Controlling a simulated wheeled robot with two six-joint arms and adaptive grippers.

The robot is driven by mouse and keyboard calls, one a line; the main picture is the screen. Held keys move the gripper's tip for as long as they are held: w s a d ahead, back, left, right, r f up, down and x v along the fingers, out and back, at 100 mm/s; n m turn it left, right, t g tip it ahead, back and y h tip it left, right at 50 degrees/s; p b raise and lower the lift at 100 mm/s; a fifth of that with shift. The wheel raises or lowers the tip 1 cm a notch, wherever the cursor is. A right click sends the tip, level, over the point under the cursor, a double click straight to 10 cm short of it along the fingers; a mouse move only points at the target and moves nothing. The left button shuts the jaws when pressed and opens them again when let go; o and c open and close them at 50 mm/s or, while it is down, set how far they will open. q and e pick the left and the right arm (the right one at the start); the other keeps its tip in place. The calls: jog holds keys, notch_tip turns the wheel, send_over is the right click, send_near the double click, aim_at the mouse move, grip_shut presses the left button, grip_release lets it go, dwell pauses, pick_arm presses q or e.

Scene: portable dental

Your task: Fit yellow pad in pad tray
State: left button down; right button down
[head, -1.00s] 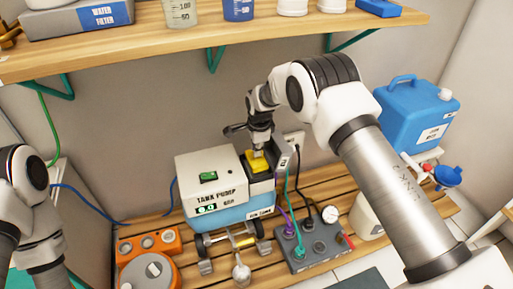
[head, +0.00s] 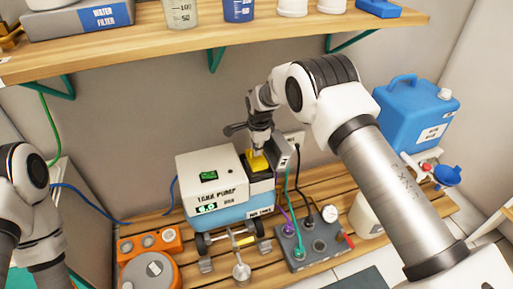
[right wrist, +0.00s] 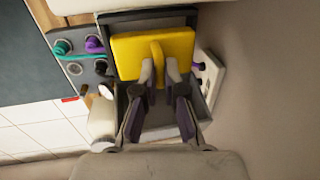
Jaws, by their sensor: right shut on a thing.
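The yellow pad (head: 257,161) is at the dark pad tray (head: 262,187) on the right side of the tank pump. In the right wrist view the pad (right wrist: 185,52) lies within the grey walls of the tray (right wrist: 122,92), toward its upper end, with bare tray floor below it. My right gripper (head: 258,149) is above the pad. Its fingers (right wrist: 159,77) are shut on the pad's raised yellow grip. Whether the pad rests flat on the tray floor cannot be told. My left arm shows at the left edge, but its gripper is out of view.
The white tank pump (head: 210,168) stands left of the tray. A grey port box (head: 312,250) with hoses and a gauge stands at the right front. A blue jug (head: 412,115) is at the right. A wooden shelf (head: 280,38) hangs above.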

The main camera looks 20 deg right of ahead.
aim_at(256, 157)
jog(key=shift+f+b, duration=0.6)
jog(key=shift+f, duration=1.15)
dwell(0.4)
jog(key=c, duration=1.2)
grip_release()
jog(key=shift+r, duration=0.1)
